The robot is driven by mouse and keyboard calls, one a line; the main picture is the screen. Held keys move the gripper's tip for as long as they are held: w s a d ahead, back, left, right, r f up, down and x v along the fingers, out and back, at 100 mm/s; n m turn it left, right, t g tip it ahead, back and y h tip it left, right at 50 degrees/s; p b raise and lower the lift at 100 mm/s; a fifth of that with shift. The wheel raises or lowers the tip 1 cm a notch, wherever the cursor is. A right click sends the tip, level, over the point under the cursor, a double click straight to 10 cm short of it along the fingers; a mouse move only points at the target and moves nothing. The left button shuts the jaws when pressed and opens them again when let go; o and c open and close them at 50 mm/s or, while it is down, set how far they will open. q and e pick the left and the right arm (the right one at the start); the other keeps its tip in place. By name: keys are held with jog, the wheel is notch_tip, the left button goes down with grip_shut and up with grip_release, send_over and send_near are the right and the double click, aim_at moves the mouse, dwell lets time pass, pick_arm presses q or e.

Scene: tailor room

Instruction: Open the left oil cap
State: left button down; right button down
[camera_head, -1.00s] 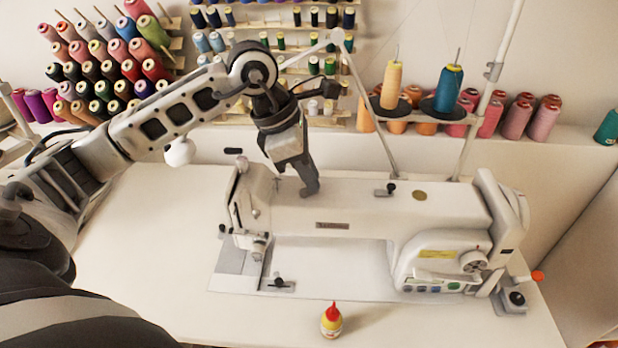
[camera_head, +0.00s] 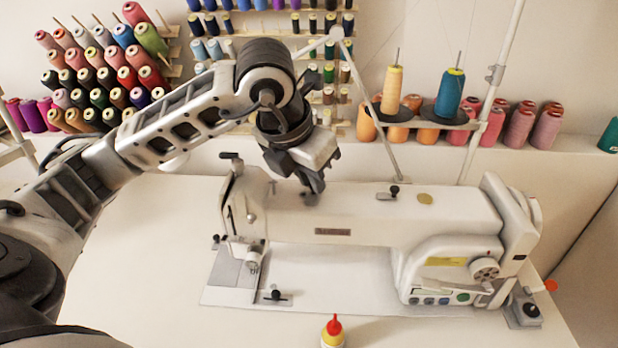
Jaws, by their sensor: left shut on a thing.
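The white sewing machine (camera_head: 385,219) stands on the table. My left gripper (camera_head: 311,197) reaches down from above with its fingertips at the left part of the machine's top. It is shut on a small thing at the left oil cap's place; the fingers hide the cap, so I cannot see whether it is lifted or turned. A round brass-coloured cap (camera_head: 425,198) sits flat on the top further right. My right gripper is not in view.
A small yellow bottle with a red tip (camera_head: 333,331) stands at the table's front. Two thread cones (camera_head: 391,88) stand on a holder behind the machine. Thread racks (camera_head: 100,80) line the back wall. The table left of the machine (camera_head: 140,250) is clear.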

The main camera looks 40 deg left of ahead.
pick_arm(q)
jog(key=shift+n, duration=0.6)
jog(key=c, duration=1.4)
grip_release()
jog(key=shift+c, duration=0.2)
jog(key=shift+r, duration=0.1)
jog(key=p+v, duration=0.3)
jog(key=v, duration=1.2)
jog(key=shift+s+d+r, duration=0.15)
jog(key=shift+d+r, duration=0.15)
jog(key=shift+r, duration=0.05)
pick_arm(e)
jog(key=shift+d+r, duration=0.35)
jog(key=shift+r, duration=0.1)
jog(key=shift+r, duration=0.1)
